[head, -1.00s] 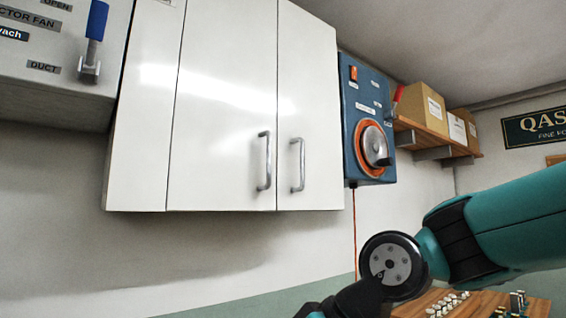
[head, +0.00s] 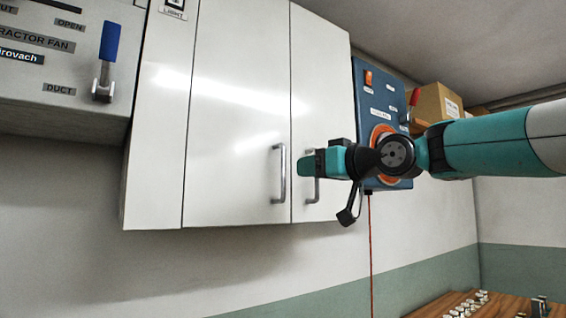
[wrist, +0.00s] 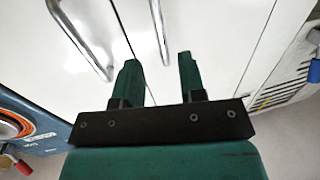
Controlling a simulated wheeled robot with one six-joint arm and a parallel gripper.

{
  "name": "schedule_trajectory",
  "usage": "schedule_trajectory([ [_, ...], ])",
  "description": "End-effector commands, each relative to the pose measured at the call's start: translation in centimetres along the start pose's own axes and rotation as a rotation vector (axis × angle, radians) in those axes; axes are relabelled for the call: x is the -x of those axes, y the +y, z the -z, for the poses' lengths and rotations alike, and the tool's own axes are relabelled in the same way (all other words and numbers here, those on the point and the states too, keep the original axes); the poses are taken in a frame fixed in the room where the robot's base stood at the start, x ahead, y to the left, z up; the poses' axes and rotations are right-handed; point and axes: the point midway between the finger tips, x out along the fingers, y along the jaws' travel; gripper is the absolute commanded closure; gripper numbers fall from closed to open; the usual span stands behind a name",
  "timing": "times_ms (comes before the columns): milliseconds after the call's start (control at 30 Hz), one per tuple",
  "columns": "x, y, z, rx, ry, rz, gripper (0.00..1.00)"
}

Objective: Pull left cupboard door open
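The left cupboard door (head: 225,110) is white and looks shut, with a grey vertical bar handle (head: 279,173) near its right edge. The right door (head: 318,70) beside it also looks shut; my arm partly covers its handle. My gripper (head: 301,165) is in front of the doors in the head view, just right of the left door's handle. In the wrist view my gripper (wrist: 158,60) is open and empty. The left door's handle (wrist: 159,30) lines up between the fingers, ahead of the tips and apart from them. The right door's handle (wrist: 80,40) lies left of the fingers.
A blue control box (head: 367,85) with an orange-ringed dial hangs right of the cupboard, partly behind my arm. A grey extractor panel (head: 60,100) with a blue-handled lever is at left. Cardboard boxes (head: 435,103) stand at right. A wooden table (head: 480,308) is below.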

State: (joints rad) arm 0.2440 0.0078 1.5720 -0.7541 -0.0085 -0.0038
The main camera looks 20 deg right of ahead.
Motion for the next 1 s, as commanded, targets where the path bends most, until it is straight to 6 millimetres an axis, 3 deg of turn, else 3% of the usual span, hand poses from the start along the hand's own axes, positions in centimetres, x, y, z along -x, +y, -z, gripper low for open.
schedule_trajectory([
  [100, -2.9, -0.1, 0.4, -0.003, -0.004, 0.005, 0.63],
  [333, -6.9, 0.0, 0.3, -0.002, -0.002, 0.001, 0.63],
  [500, -8.3, 0.0, 0.1, -0.002, -0.001, 0.000, 0.63],
  [800, -8.5, 0.0, -0.1, -0.001, 0.000, -0.001, 0.63],
  [833, -8.5, 0.0, -0.1, -0.001, 0.000, -0.001, 0.65],
  [1000, -8.5, 0.0, -0.1, -0.001, -0.001, -0.001, 1.00],
])
